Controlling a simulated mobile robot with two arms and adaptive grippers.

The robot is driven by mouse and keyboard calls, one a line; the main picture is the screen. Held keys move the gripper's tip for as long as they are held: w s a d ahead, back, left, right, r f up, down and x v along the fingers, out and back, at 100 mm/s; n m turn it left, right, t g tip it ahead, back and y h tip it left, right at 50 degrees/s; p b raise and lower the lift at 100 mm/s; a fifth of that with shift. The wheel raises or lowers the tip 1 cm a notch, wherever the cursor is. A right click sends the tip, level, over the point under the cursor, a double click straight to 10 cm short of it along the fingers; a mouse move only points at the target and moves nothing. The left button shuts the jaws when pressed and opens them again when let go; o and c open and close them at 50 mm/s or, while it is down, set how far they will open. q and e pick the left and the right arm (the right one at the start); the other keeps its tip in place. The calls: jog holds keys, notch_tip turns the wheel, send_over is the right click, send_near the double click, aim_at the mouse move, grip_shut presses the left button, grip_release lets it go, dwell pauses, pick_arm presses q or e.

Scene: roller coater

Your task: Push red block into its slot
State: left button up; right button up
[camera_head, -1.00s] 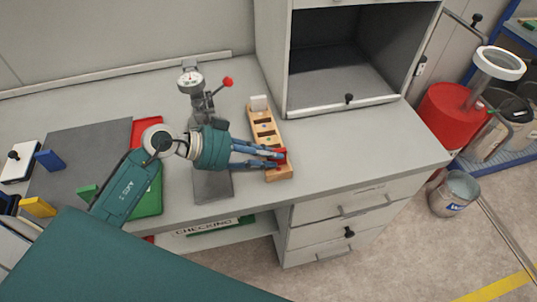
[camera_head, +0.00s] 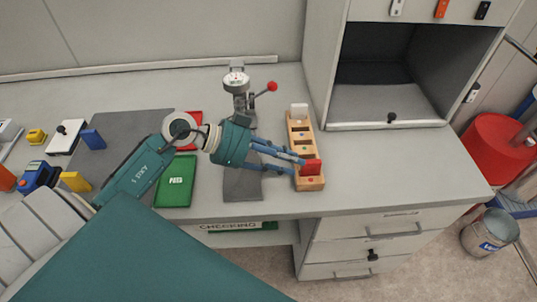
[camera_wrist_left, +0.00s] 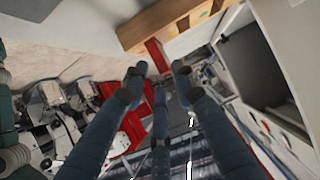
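The red block (camera_head: 311,167) stands upright at the near end of the wooden slotted rack (camera_head: 317,183), in or over the slot there. It protrudes above the rack; how deep it sits I cannot tell. It also shows in the left wrist view (camera_wrist_left: 155,54), against the rack (camera_wrist_left: 178,20). My left gripper (camera_head: 298,166) is open, its blue fingers spread just left of the block. In the wrist view its fingertips (camera_wrist_left: 158,72) are apart, with the block beyond and between them; contact is unclear. My right gripper is not in view.
A white block (camera_head: 299,110) stands at the rack's far end. An open cabinet (camera_head: 390,100) rises at the right. The bench right of the rack is clear.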

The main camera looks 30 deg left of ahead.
pick_arm(q)
jog(key=v, duration=0.7)
jog(key=shift+s+a+r+b, duration=0.2)
jog(key=shift+a+b, duration=0.1)
jog(key=shift+b, duration=0.15)
